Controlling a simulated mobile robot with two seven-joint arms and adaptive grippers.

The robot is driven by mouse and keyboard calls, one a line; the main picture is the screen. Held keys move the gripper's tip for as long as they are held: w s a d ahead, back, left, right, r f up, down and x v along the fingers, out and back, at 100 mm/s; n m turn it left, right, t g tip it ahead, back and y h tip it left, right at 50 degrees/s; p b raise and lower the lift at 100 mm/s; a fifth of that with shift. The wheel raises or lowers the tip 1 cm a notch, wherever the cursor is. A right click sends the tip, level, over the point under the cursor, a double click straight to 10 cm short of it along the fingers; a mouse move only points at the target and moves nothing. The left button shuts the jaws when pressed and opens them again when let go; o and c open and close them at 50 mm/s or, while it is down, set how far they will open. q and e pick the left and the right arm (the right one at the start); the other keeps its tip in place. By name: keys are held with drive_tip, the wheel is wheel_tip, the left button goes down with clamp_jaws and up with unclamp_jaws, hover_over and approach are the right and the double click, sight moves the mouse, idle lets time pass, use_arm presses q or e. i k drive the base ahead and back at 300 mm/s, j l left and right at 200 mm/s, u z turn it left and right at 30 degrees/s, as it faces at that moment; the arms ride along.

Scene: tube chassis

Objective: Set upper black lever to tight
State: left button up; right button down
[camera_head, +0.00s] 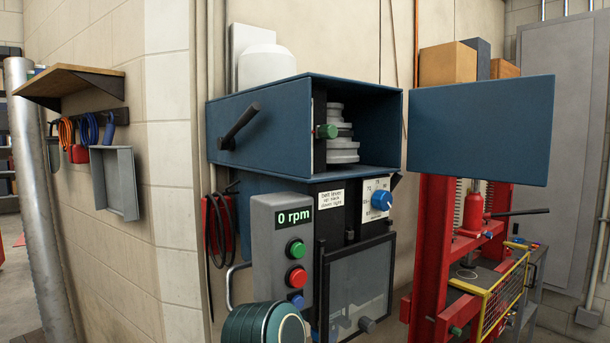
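The upper black lever (238,126) is on the left side of the blue machine housing (260,135). It slants up and to the right from its pivot, with its free end raised. A small white label (332,198) below the housing opening appears to read "belt lever", up slack, down tight; the print is small. Stepped grey pulleys (343,135) show inside the open housing. Neither of my grippers is in view, and nothing touches the lever.
The housing's blue door (480,130) stands open to the right. Below is a grey control box (280,255) reading 0 rpm, with green, red and blue buttons. A blue knob (382,200) is beside it. A red press (435,245) stands right. A wall shelf (65,82) is left.

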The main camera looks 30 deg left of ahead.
sight(222, 143)
drive_tip(key=u, duration=1.5)
drive_tip(key=j+z, duration=0.1)
drive_tip(key=j, duration=0.2)
drive_tip(key=i+j, duration=0.15)
drive_tip(key=j, duration=0.15)
drive_tip(key=z, duration=0.05)
